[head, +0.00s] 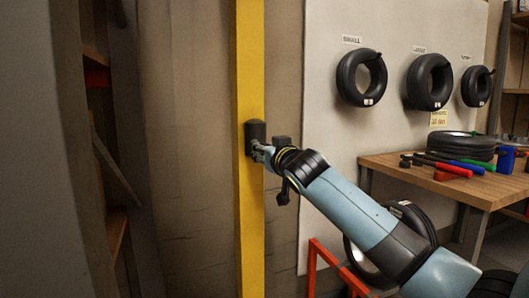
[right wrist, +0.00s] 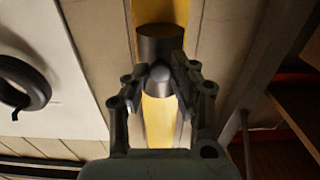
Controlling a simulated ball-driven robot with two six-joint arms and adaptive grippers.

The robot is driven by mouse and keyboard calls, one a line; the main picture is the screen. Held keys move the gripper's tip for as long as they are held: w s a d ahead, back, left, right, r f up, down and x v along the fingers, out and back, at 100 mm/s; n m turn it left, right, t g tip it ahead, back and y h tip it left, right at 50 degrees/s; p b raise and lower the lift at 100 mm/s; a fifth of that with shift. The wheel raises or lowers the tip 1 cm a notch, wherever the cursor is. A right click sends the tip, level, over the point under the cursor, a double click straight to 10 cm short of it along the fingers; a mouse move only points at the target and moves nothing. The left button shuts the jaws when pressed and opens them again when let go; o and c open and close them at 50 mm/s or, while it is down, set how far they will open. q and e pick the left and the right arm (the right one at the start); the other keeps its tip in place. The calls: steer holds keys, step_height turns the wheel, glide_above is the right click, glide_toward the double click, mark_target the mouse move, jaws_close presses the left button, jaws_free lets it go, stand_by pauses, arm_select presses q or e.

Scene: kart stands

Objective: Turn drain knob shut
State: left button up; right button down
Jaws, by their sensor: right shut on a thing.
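A dark valve body (head: 255,131) is mounted on a yellow vertical post (head: 250,60). My right gripper (head: 259,152) reaches it from the right, at its lower part. In the right wrist view the dark cylindrical body (right wrist: 160,42) lies just beyond the fingertips. A grey rounded knob (right wrist: 160,75) sits between the two fingers of my right gripper (right wrist: 162,82), which is shut on it. In the head view the fingers hide the knob, and I cannot tell its turn angle. My left gripper is not in view.
A white panel with tyres (head: 430,82) hanging on it stands to the right of the post. A wooden bench (head: 400,168) with tools and a tyre is at the right. A red frame (head: 325,258) and another tyre are below my right arm. Shelving stands at the left.

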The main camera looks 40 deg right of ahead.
steer(key=shift+f+m, duration=0.3)
steer(key=shift+m, duration=0.1)
steer(key=c, duration=1.3)
jaws_free()
steer(key=shift+o, duration=1)
steer(key=shift+r, duration=0.2)
steer(key=v, duration=1.2)
steer(key=shift+a, duration=0.1)
